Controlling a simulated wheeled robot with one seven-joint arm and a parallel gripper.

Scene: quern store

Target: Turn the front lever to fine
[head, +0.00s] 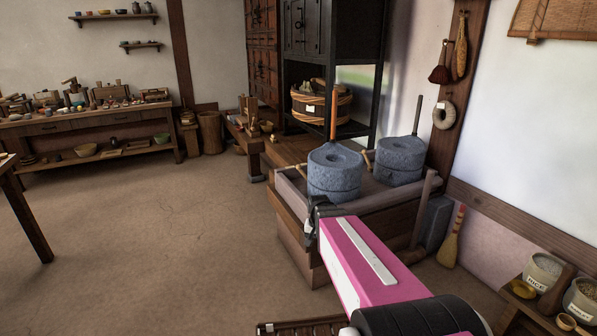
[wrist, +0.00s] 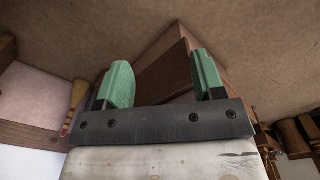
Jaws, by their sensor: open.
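Two grey stone querns stand on a wooden bench (head: 290,210). The front quern (head: 334,180) has an upright orange-brown handle (head: 334,115) and a short light wooden lever (head: 299,171) at its left side. The rear quern (head: 400,163) has a dark upright handle (head: 416,117) and a similar short lever (head: 368,160). I cannot read any setting marks. My pink arm reaches to the bench's near side, below the front quern. In the wrist view my gripper (wrist: 162,76) is open, its green fingers apart and empty, with a wooden corner of the bench beyond them. No lever shows there.
A slanted wooden post (head: 422,215) rises at the bench's right end. A broom (head: 452,238) leans by the wall, near sacks of grain (head: 544,270). A black cabinet (head: 335,60) stands behind. The floor (head: 170,230) to the left is clear.

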